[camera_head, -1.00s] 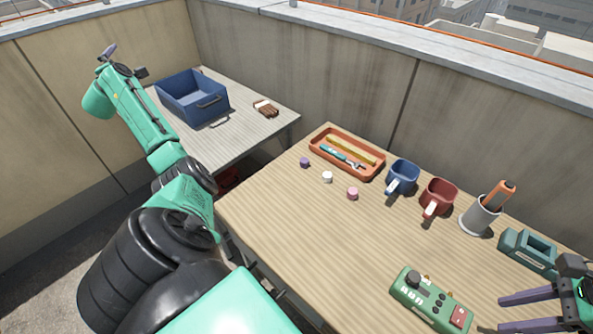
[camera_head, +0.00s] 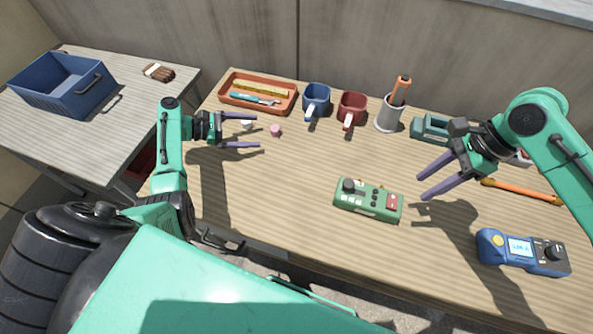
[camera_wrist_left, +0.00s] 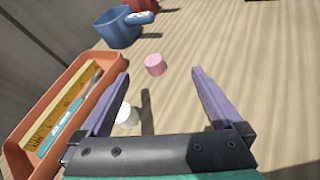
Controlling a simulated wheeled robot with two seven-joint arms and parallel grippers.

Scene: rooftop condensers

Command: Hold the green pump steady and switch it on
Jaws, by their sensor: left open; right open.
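The green pump (camera_head: 368,200) is a small box lying on the wooden table, with a black knob at its left end, dark buttons and a red switch (camera_head: 392,203) at its right end. My left gripper (camera_head: 258,131) is open and empty over the table's left part, left of the pump and apart from it. In the left wrist view its open fingers (camera_wrist_left: 160,85) point toward a pink piece (camera_wrist_left: 155,64). My right gripper (camera_head: 421,188) is open and empty, just right of the pump and above the table. I cannot see the switch's setting.
An orange tray (camera_head: 231,103) with a ruler, a blue mug (camera_head: 316,97), a red mug (camera_head: 351,107) and a grey cup (camera_head: 387,119) line the back. A blue meter (camera_head: 521,252) lies front right. A side table holds a blue bin (camera_head: 93,101). The table's front middle is clear.

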